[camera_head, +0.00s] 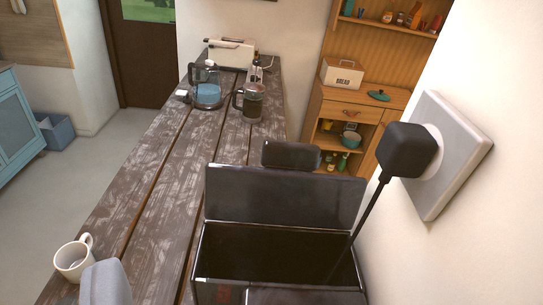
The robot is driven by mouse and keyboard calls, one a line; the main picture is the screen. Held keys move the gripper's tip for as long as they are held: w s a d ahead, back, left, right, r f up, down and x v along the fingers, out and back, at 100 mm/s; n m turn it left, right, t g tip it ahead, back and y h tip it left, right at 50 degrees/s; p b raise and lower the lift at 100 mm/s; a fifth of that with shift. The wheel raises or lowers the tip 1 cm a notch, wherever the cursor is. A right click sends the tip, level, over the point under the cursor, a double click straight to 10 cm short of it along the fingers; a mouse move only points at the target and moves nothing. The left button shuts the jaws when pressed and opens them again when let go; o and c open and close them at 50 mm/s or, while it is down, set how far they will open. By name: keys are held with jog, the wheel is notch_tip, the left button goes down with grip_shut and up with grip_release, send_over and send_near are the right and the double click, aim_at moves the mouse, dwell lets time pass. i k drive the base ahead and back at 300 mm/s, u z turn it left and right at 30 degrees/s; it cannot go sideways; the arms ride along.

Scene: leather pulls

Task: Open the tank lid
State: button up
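A dark, glossy, box-shaped tank (275,250) stands at the bottom centre, close to the wall. Its top shows an open, dark inside. A flat dark panel, which looks like the tank lid (285,200), stands raised along the far side of the opening. A small dark rounded tab (290,155) shows just beyond the panel's top edge; I cannot tell whether it is joined to it. A grey rounded piece at the bottom left edge may be part of my gripper (106,284). It is left of the tank and apart from it. Its fingertips cannot be made out.
A black plug (406,149) sits in a wall socket (455,165), its cable running down to the tank. A white mug (73,259) stands at the wooden counter's left edge. A glass jug (207,95), a dark press (250,102) and a toaster (229,54) stand farther back. The mid-counter is clear.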

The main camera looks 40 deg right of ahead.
aim_at(286, 192)
jog(key=k, duration=1.1)
jog(key=u, duration=0.4)
jog(key=i, duration=1.5)
jog(key=z, duration=0.35)
